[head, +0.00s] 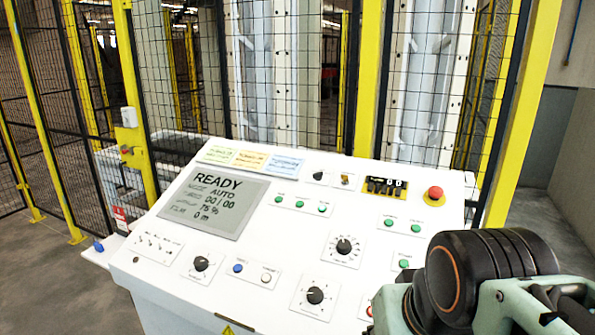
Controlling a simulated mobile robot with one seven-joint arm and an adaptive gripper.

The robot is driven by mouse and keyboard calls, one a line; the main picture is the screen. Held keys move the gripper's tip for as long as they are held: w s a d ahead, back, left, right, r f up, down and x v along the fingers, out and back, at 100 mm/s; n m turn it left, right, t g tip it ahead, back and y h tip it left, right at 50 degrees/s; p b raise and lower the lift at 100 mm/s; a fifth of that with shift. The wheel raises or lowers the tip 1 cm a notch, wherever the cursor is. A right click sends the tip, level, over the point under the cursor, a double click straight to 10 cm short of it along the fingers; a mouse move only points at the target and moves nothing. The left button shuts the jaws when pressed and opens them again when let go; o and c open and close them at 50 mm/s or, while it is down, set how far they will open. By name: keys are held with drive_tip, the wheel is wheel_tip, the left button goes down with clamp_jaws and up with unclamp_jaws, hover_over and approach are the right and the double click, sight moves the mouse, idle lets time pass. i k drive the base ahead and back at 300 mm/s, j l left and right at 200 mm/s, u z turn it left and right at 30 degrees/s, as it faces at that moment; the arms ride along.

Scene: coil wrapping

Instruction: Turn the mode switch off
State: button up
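The white sloped control panel (150,235) stands in front of me. Its display (214,202) reads READY, AUTO, 00 / 00, 75 % and 0 m. Black rotary knobs sit at the lower left (201,263), at the middle right (344,246) and at the lower middle (315,295). A small black selector (318,176) and a key-like switch (345,180) sit near the top edge. The labels are too small to read, so I cannot tell which is the mode switch. My arm shows at the lower right, over the panel's corner. My gripper's fingers are not in view.
Several green buttons (404,264) and a blue button (238,268) lie among the knobs. A yellow-framed mesh fence (366,80) stands behind. Open floor (50,290) lies at left.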

sight(318, 176)
drive_tip(key=i+j, duration=0.2)
drive_tip(key=j, duration=0.15)
drive_tip(key=i+j, duration=0.2)
drive_tip(key=j, duration=0.25)
drive_tip(key=i+j, duration=0.25)
drive_tip(key=i+j+z, duration=0.05)
